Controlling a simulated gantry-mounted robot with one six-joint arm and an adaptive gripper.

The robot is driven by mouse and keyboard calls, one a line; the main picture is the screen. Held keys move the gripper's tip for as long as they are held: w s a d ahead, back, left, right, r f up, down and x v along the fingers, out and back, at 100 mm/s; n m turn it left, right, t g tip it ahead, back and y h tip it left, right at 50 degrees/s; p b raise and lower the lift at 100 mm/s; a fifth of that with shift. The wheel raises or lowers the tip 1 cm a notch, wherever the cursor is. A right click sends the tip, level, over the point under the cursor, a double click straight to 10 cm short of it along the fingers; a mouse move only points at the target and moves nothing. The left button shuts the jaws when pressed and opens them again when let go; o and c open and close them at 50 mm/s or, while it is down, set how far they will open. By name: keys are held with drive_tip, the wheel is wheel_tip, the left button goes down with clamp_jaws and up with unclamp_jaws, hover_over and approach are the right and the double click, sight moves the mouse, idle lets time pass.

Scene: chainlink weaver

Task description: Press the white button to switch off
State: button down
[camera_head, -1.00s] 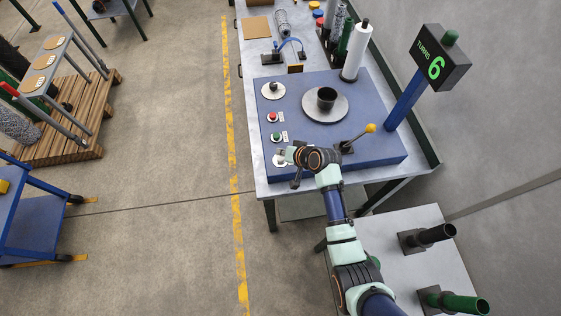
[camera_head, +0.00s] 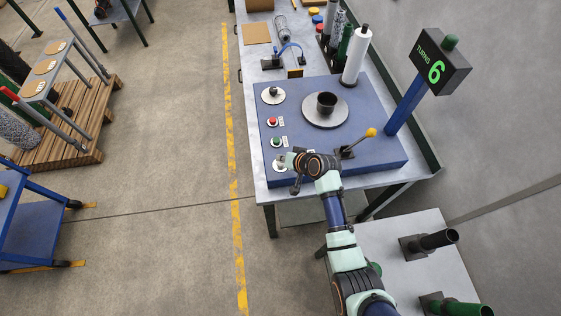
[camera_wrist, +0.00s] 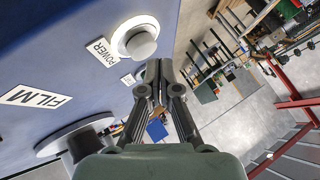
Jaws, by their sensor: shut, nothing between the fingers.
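The white button (camera_wrist: 141,44) is a pale round knob on a white ring in the wrist view, on the blue panel (camera_wrist: 60,30) with a "POWER" label beside it. My gripper (camera_wrist: 158,70) is shut and empty, its fingertips a little below the button in that picture. I cannot tell whether they touch it. In the head view my gripper (camera_head: 283,160) is over the near left corner of the blue panel. It partly covers the white disc (camera_head: 277,167) there.
A red button (camera_head: 273,121) and a green button (camera_head: 276,142) sit just beyond. A yellow-tipped lever (camera_head: 371,132) stands to the right. A post sign (camera_head: 438,70) shows "TURNS 6". A dark cup (camera_head: 326,101) sits on a round plate.

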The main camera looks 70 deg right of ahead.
sight(282, 163)
drive_tip(key=shift+f, duration=0.1)
idle(0.4)
drive_tip(key=shift+f+b, duration=0.3)
drive_tip(key=shift+f, duration=0.15)
idle(0.4)
drive_tip(key=shift+r+p, duration=0.55)
wheel_tip(282, 163, up, 6)
drive_tip(key=p, duration=0.6)
drive_tip(key=shift+r, duration=0.15)
